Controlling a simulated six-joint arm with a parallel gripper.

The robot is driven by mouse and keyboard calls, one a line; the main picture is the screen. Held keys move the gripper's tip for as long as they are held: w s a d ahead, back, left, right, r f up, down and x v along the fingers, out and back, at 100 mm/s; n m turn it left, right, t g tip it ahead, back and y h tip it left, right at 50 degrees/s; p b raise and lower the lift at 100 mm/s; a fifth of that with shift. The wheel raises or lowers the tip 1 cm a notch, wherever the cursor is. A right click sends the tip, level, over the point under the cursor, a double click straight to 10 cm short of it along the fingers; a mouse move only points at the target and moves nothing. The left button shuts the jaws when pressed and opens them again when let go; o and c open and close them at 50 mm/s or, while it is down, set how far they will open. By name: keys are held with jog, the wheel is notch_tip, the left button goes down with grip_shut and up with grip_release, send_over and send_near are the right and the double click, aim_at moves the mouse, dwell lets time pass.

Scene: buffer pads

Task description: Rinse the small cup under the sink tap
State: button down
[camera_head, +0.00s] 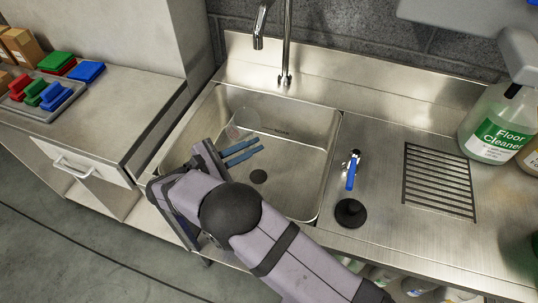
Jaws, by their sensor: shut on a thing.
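The sink basin (305,165) is a steel bowl in the middle of the view. My gripper (243,152) reaches into it from the front left, its two blue fingers pointing right. A faint, clear cup-like shape (245,119) shows just behind the fingers, near the basin's back left; I take it to be the small cup. My gripper is shut on it, though the contact is hard to make out. The sink tap (259,40) stands at the back, its spout well above the basin.
A black round fitting (350,212) and a slotted drain grate (438,180) lie right of the basin. A Floor Cleaner bottle (490,125) stands at the far right. The left counter (120,85) holds a tray with coloured blocks.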

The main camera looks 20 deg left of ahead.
aim_at(240, 140)
jog(key=shift+w+a+f+n+h+b, duration=0.15)
jog(key=shift+a+n+h+b, duration=0.35)
jog(key=shift+n, duration=0.3)
jog(key=shift+w+a+r+n+t+h+b, duration=0.1)
jog(key=shift+a+r+n+t+h+b, duration=0.05)
jog(key=shift+a+n+b, duration=0.4)
jog(key=shift+w+a+r+n+t+h+b, duration=0.15)
jog(key=shift+a+n+t+b, duration=0.2)
jog(key=shift+n, duration=0.45)
jog(key=shift+w+a+r+n+h+b, duration=0.15)
jog(key=shift+a+n+b, duration=0.15)
jog(key=shift+n+b, duration=0.3)
